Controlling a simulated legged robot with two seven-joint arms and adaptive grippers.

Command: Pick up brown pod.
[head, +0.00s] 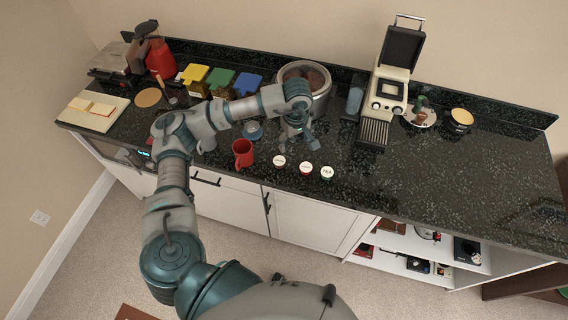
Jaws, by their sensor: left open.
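Three small pods with white round lids stand in a row near the counter's front edge. The leftmost pod (279,161) looks brown on its side, though it is small in view. The middle pod (306,168) is red and the right pod (326,172) is green with "TEA" on its lid. My left gripper (300,143) is open and empty, pointing down above the counter just behind the pods. It appears apart from them. My right gripper is out of view.
A red mug (243,153) stands left of the pods. The dark counter (460,170) is clear at right. A plate (420,117) and yellow-topped bowl (460,118) sit farther back.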

